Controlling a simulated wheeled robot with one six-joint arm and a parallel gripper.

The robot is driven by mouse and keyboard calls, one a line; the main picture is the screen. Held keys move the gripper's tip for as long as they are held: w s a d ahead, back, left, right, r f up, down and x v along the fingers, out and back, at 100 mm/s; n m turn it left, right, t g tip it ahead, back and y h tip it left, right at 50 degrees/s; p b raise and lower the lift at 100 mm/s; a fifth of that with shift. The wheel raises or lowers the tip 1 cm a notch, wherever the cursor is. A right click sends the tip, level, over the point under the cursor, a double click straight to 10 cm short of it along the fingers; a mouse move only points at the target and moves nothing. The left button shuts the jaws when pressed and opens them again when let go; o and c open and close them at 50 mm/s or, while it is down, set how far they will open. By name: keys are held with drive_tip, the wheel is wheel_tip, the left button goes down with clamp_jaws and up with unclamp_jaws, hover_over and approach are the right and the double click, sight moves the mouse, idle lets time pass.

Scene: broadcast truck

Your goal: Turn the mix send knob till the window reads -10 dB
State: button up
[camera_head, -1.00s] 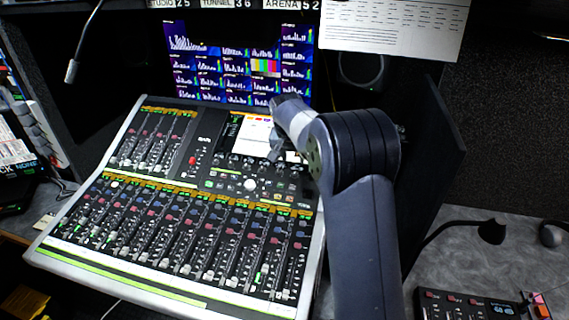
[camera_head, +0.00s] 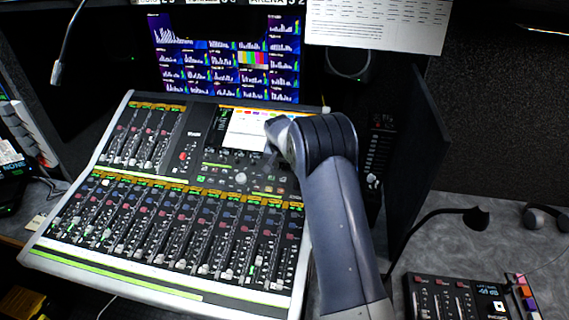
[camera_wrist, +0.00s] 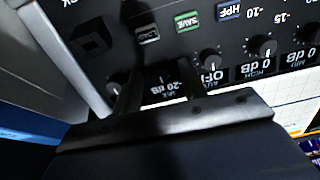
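The mixing console (camera_head: 150,262) fills the left and middle of the head view. My gripper (camera_head: 271,146) is over its upper right, just below the console's light screen (camera_head: 246,132). In the wrist view, my gripper (camera_wrist: 160,78) has its two dark fingers apart, one on each side of the mix send spot. The mix window (camera_wrist: 162,88) shows between the fingers and seems to read -20 dB. The knob there is dark and mostly lost in shadow, so contact is unclear. To the right are another knob (camera_wrist: 210,58) and its window (camera_wrist: 212,77) reading OFF.
A further knob (camera_wrist: 265,46) has a 0 dB window beside it. Above are SAVE (camera_wrist: 187,21) and HPF (camera_wrist: 229,11) labels. A gooseneck lamp or microphone (camera_head: 476,218) and a small control box (camera_head: 440,298) stand right of my arm. A monitor (camera_head: 225,60) is behind the console.

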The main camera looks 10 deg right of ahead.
drive_tip(key=shift+c, duration=0.6)
clamp_jaws()
drive_tip(key=shift+f+m+b, duration=0.1)
drive_tip(key=shift+m+b, duration=0.3)
drive_tip(key=shift+b, duration=0.15)
drive_tip(key=shift+f+m+b, duration=0.1)
drive_tip(key=shift+m+b, duration=0.8)
drive_tip(key=shift+b, duration=0.3)
drive_tip(key=m+b, duration=0.2)
drive_tip(key=shift+m, duration=0.4)
drive_tip(key=m+b, duration=0.2)
drive_tip(key=m, duration=0.1)
drive_tip(key=shift+r+m+b, duration=0.25)
drive_tip(key=shift+m+b, duration=0.45)
drive_tip(key=shift+m, duration=1)
